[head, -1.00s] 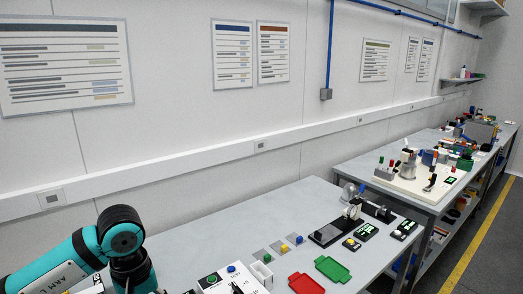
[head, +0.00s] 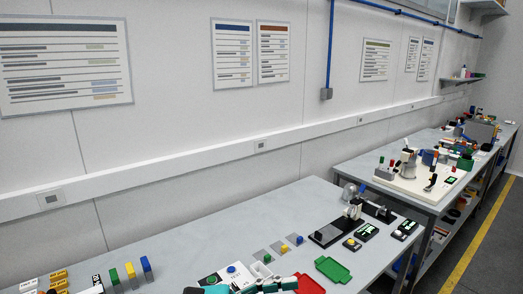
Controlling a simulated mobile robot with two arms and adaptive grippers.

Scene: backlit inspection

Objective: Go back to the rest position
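Teal and black parts of one of my arms show low at the bottom edge in the head view, in front of the white test panel (head: 232,279) and the red tray (head: 311,287). I cannot make out gripper fingers on them. My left gripper is not visible, and neither is my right gripper. No held object can be seen.
The grey table (head: 180,243) holds a green tray (head: 333,269), small blocks with coloured buttons, a black fixture (head: 326,234) and upright green, yellow and blue pieces (head: 130,274). A second bench stands behind at right. The table's back middle is clear.

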